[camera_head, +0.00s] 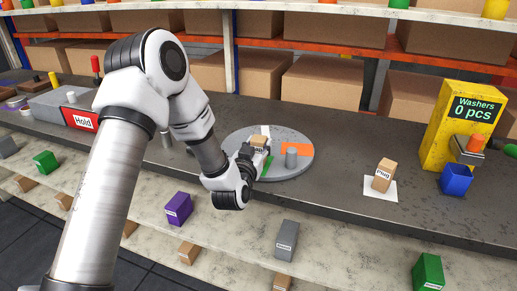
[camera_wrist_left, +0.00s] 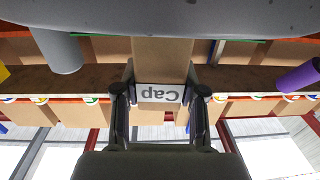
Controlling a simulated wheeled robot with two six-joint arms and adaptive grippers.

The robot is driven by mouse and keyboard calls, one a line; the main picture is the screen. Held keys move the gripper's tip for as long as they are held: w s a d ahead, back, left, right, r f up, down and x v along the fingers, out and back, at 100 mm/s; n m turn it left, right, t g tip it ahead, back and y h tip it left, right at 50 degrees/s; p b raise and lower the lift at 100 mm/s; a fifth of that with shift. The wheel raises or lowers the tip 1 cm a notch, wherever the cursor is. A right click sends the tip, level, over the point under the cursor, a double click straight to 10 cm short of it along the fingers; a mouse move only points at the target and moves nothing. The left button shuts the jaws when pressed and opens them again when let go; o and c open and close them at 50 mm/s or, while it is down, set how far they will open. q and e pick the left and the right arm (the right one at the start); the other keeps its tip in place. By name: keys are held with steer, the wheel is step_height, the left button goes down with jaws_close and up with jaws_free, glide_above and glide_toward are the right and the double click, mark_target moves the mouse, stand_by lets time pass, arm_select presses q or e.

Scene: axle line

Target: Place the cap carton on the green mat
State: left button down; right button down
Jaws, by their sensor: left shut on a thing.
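The cap carton (camera_wrist_left: 162,92), a brown box with a white "Cap" label, is between the fingers of my left gripper (camera_wrist_left: 160,98). The label reads upside down in the wrist view. In the head view the carton (camera_head: 258,142) is small and partly covered by my gripper (camera_head: 262,146), above the round grey turntable (camera_head: 240,136). A strip of the green mat (camera_head: 267,166) shows on the turntable just below the gripper; the rest is hidden. I cannot tell whether the carton touches the mat. My right gripper is not in view.
An orange mat (camera_head: 297,148) and a grey cylinder (camera_head: 291,158) are on the turntable, right of the gripper. A plug carton (camera_head: 384,175) stands on a white mat (camera_head: 379,193). A yellow washer dispenser (camera_head: 453,125) and blue bin (camera_head: 456,180) stand at right.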

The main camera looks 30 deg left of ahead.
arm_select(q)
steer(key=shift+s+f+b, duration=0.1)
steer(key=shift+s+b, duration=0.1)
steer(key=shift+b, duration=0.1)
steer(key=c, duration=0.7)
jaws_free()
steer(key=shift+w, duration=0.1)
